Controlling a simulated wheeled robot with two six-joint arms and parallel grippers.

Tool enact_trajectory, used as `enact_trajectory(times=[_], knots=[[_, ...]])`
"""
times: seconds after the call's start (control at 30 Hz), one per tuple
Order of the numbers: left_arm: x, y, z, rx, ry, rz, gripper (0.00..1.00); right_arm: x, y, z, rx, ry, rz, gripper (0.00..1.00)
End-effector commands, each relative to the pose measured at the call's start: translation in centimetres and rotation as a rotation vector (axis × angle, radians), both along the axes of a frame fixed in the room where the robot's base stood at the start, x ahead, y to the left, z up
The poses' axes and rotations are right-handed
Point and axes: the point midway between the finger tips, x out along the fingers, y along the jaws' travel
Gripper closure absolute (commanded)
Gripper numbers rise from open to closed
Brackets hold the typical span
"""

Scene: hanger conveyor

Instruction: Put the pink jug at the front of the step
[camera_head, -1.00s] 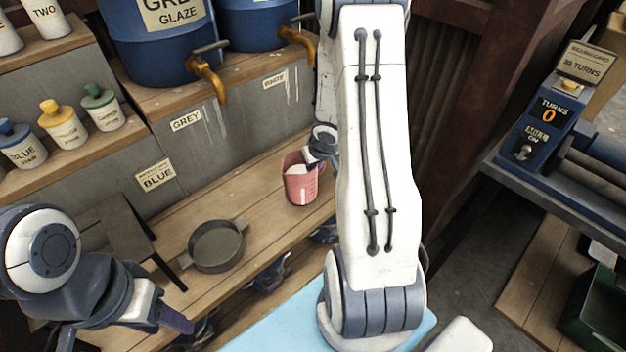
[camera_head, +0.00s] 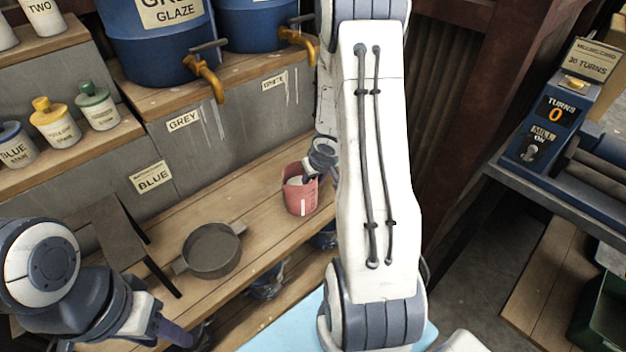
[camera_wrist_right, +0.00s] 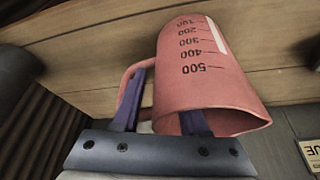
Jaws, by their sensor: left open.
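The pink jug (camera_head: 301,197) stands upright on the low wooden step (camera_head: 255,218), right of a grey pan. In the right wrist view the jug (camera_wrist_right: 200,70) shows its scale upside down and its handle at the left. My right gripper (camera_wrist_right: 163,95) straddles the jug's wall: one finger is at the handle gap, the other enters the mouth, its tip hidden. The fingers stand clearly apart. In the head view my right arm hides part of this gripper. My left gripper (camera_head: 178,332) is open and empty at the lower left, away from the jug.
The two-handled pan (camera_head: 212,251) sits on the step beside a dark stool-like stand (camera_head: 105,222). Blue barrels (camera_head: 160,45) with yellow taps and several stain bottles (camera_head: 55,122) stand on higher tiers. A blue machine (camera_head: 545,125) is at the right. Bare boards lie between pan and jug.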

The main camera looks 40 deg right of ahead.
Motion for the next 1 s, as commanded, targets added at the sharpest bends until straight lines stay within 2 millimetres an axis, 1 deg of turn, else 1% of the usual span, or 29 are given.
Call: enact_trajectory(times=[0.07,0.17,0.27,0.5,0.7,0.83,1.0], knots=[[0.0,0.0,0.1,0.000,0.000,0.000,0.50,0.0,0.0,0.1,0.000,0.000,0.000,0.57],[0.0,0.0,0.7,0.000,0.000,0.000,0.50,-0.1,0.0,0.8,0.000,0.000,0.000,0.57],[0.0,0.0,1.8,0.000,0.000,0.000,0.50,-0.6,0.1,2.3,-0.001,-0.001,-0.001,0.57],[0.0,0.0,5.6,0.000,0.000,0.000,0.50,-2.4,0.5,7.2,0.000,-0.001,0.000,0.57],[0.0,0.0,7.9,0.000,0.000,0.000,0.50,-3.7,0.8,10.1,0.000,-0.001,0.000,0.57],[0.0,0.0,8.6,0.000,0.000,0.000,0.50,-4.2,0.9,11.1,0.000,0.000,0.000,0.57],[0.0,0.0,8.9,0.000,0.000,0.000,0.50,-4.5,0.9,11.5,0.000,-0.001,0.000,0.57]])
